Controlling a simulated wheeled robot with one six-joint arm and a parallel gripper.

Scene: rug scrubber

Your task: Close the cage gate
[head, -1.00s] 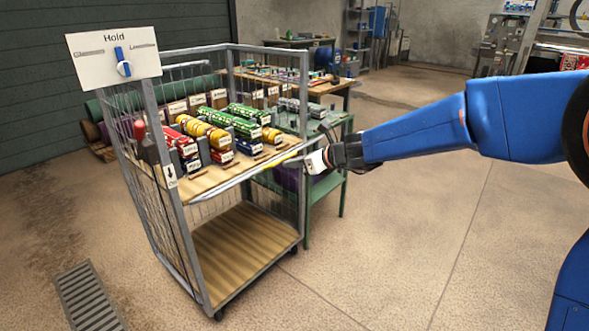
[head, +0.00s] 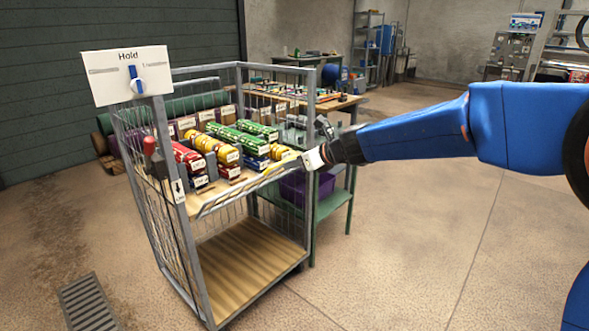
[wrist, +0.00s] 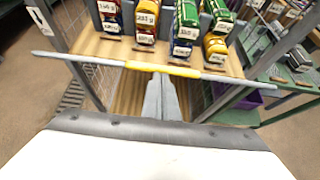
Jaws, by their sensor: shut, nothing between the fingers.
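The wire cage trolley (head: 312,185) stands left of centre in the head view, its front partly open above the lower deck. A thin grey gate bar (wrist: 100,62) with a yellow grip (wrist: 165,69) crosses the front at shelf height, in front of the posts in the wrist view. My gripper (wrist: 162,82) is shut and empty, its fingertips at or just below the yellow grip; I cannot tell whether they touch. In the head view my gripper (head: 302,162) is at the cage's right front post. Whether the bar is latched cannot be told.
Labelled red, yellow, green and blue rolls (head: 205,145) lie on the cage shelf. A "Hold" sign (head: 127,75) with a blue-and-white knob tops the left post. A green table (head: 335,203) stands close on the right. Floor at the right is open.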

